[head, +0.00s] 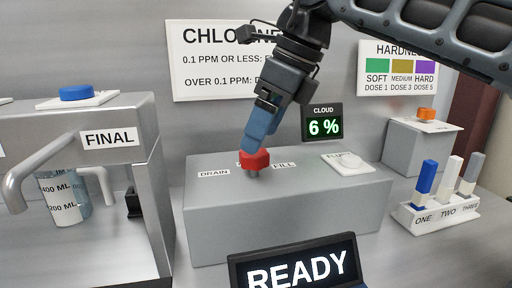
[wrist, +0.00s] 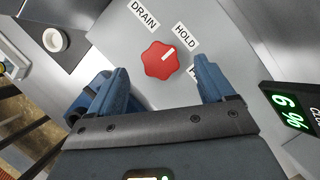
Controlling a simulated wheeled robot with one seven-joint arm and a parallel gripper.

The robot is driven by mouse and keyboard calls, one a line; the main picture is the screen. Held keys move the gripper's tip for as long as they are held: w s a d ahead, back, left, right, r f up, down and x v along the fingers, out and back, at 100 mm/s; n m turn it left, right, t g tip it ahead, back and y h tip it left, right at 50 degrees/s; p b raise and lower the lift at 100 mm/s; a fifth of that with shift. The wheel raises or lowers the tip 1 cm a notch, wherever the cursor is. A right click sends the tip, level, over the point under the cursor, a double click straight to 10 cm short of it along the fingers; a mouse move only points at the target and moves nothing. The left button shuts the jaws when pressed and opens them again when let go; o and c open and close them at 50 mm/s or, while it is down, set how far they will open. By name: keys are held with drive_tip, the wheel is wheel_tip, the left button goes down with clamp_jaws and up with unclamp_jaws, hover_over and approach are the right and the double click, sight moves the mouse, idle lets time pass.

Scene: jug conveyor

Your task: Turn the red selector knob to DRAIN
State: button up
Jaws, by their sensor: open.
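The red selector knob (head: 255,160) stands on top of the grey box, and it also shows in the wrist view (wrist: 160,60). Its white mark points toward the HOLD label (wrist: 185,38). The DRAIN label (head: 214,173) is left of the knob in the head view, and the FILL label (head: 284,165) is right of it. My gripper (wrist: 161,72) is open, with one blue finger to each side of the knob in the wrist view. In the head view my gripper (head: 256,142) is just above the knob; I cannot tell whether it touches.
A READY screen (head: 295,270) stands in front. The FINAL unit (head: 100,110) with a jug (head: 62,200) is at left.

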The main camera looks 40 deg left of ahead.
sight(254, 163)
drive_tip(key=shift+x, duration=1.9)
drive_tip(key=shift+c, duration=0.4)
drive_tip(key=c, duration=1)
